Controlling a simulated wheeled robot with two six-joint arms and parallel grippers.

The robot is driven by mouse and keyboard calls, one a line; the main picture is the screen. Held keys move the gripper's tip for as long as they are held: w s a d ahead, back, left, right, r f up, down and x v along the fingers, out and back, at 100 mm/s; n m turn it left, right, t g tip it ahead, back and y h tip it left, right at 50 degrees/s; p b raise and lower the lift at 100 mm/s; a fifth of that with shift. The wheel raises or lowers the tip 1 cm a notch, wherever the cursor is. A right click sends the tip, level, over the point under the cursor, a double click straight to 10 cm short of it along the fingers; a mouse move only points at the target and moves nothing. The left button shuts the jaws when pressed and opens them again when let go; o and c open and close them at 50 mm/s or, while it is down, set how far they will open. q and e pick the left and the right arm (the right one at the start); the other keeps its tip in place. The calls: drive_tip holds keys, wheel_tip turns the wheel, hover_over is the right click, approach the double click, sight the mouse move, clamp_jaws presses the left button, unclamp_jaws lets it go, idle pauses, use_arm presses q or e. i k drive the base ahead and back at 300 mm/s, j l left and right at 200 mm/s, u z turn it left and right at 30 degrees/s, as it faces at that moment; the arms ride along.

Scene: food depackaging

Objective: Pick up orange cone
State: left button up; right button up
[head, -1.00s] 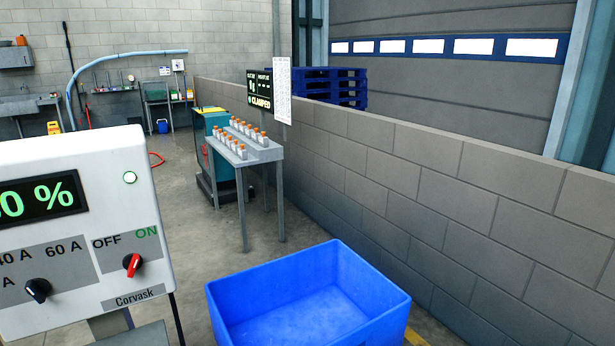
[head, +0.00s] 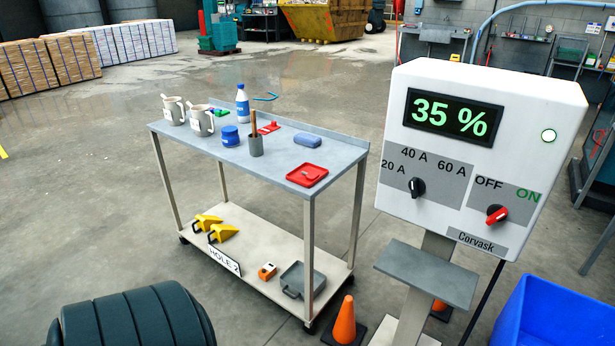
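An orange cone (head: 345,322) stands upright on the floor at the bottom middle of the head view, on a dark square base. It is beside the front right leg of the grey cart and left of the charger's post. Part of a second orange cone (head: 439,305) shows behind the charger's post, mostly hidden. Neither of my grippers is in view.
A two-level cart (head: 240,150) carries mugs, a bottle, a red tray and other small items. The white charger box (head: 480,85) reads 35 %. A blue bin (head: 545,315) is at the lower right. A dark ribbed rounded object (head: 135,320) fills the lower left. Open floor lies left.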

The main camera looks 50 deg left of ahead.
sight(343, 329)
drive_tip(key=u, duration=1.3)
